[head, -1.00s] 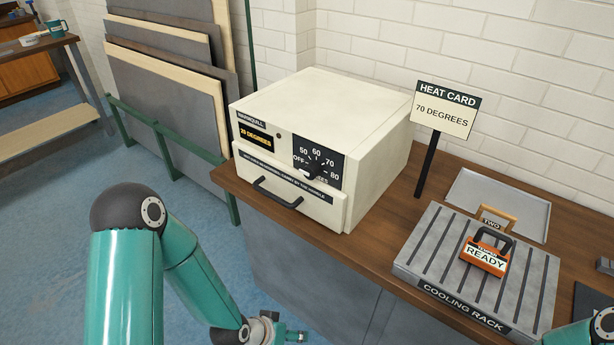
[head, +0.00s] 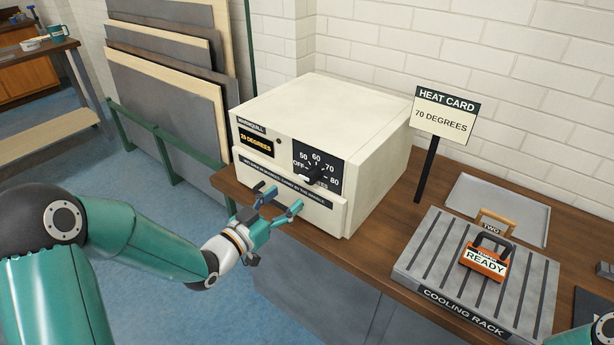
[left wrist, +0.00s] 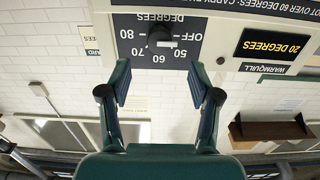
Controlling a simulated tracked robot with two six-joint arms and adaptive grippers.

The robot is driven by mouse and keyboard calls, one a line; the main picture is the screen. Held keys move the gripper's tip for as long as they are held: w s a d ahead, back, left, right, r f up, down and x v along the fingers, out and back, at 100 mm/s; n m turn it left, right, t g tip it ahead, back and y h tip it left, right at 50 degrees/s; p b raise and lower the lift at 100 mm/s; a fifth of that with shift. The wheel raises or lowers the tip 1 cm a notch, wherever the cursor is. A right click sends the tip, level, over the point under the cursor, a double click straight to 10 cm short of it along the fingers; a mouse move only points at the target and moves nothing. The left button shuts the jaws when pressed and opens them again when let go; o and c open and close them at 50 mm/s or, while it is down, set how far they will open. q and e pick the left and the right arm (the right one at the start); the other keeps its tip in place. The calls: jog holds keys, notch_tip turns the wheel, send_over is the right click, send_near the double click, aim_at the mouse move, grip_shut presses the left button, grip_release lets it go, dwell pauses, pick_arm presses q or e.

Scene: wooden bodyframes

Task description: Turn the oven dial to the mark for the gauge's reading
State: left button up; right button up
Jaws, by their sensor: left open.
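The white oven (head: 300,120) stands on the wooden bench. Its black dial (head: 310,175) sits on a dark panel marked OFF, 50, 60, 70 and 80. The dial (left wrist: 160,40) shows upside down in the left wrist view, its white line appearing to point toward OFF. The oven's small display (head: 256,139) reads 20 degrees, clearest in the left wrist view (left wrist: 272,45). A heat card (head: 443,114) reads 70 degrees. My left gripper (head: 279,198) is open and empty before the drawer front, below and left of the dial, apart from it. My right gripper is out of view.
The drawer front (head: 290,187) lies below the dial; my left gripper covers its handle. To the right, a cooling rack (head: 410,262) bears an orange block (head: 484,262) labelled READY. A grey tray (head: 530,207) lies behind it. Boards (head: 165,95) lean at the left.

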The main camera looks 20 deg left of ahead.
aim_at(308, 180)
pick_arm(q)
jog(key=p+x, duration=0.2)
jog(key=x, duration=0.7)
jog(key=shift+w, duration=0.15)
jog(key=c, duration=1.1)
jog(key=shift+f, duration=0.1)
jog(key=shift+c, duration=0.2)
